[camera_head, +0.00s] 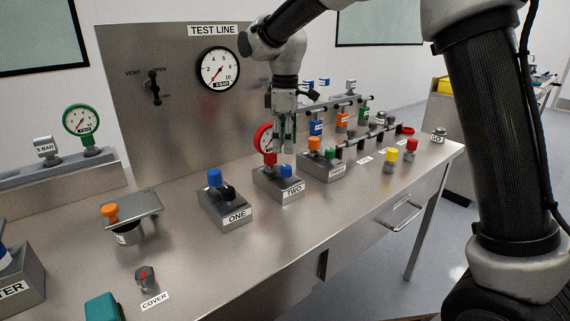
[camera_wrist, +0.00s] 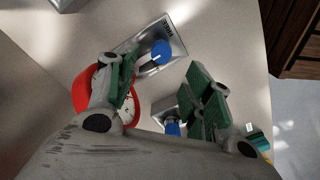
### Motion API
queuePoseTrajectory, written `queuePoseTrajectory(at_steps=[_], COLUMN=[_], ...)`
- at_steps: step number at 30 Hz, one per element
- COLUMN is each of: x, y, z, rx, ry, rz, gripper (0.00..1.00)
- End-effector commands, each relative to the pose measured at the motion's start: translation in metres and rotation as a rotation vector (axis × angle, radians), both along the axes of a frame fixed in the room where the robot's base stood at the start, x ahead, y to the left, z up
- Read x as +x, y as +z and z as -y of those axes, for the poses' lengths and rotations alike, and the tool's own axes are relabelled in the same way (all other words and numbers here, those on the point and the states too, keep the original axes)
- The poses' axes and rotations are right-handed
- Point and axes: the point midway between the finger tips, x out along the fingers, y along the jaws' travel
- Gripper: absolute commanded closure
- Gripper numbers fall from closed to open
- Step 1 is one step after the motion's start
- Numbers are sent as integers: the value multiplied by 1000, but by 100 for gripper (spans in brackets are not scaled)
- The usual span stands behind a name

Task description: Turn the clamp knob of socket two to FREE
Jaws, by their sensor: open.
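Socket two is a grey block (camera_head: 279,185) labelled TWO, with a blue clamp knob (camera_head: 286,170) on top and a red-rimmed gauge (camera_head: 263,137) at its back. My gripper (camera_head: 284,149) points down above this block, its fingers apart and empty. In the wrist view, the blue knob (camera_wrist: 161,53) shows between and beyond the open fingers (camera_wrist: 164,82), untouched as far as I can see. The red gauge (camera_wrist: 80,92) is partly hidden behind the left finger.
Socket one (camera_head: 228,214), with a blue cap and black knob, stands to the left. Socket three (camera_head: 323,169), with orange and green parts, stands close on the right. A rail (camera_head: 362,138) with several fittings lies behind it.

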Motion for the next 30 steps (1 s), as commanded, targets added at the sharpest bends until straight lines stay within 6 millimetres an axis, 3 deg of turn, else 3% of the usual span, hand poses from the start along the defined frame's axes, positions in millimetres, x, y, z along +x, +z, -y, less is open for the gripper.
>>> queuePoseTrajectory(at_steps=[7,19,30], x=[-1,-1,-1], y=[-9,-70,-78], z=[1,1,1], rx=[-2,-3,-2], ry=[54,52,52], rz=[-4,-5,-2], gripper=[49,49,49])
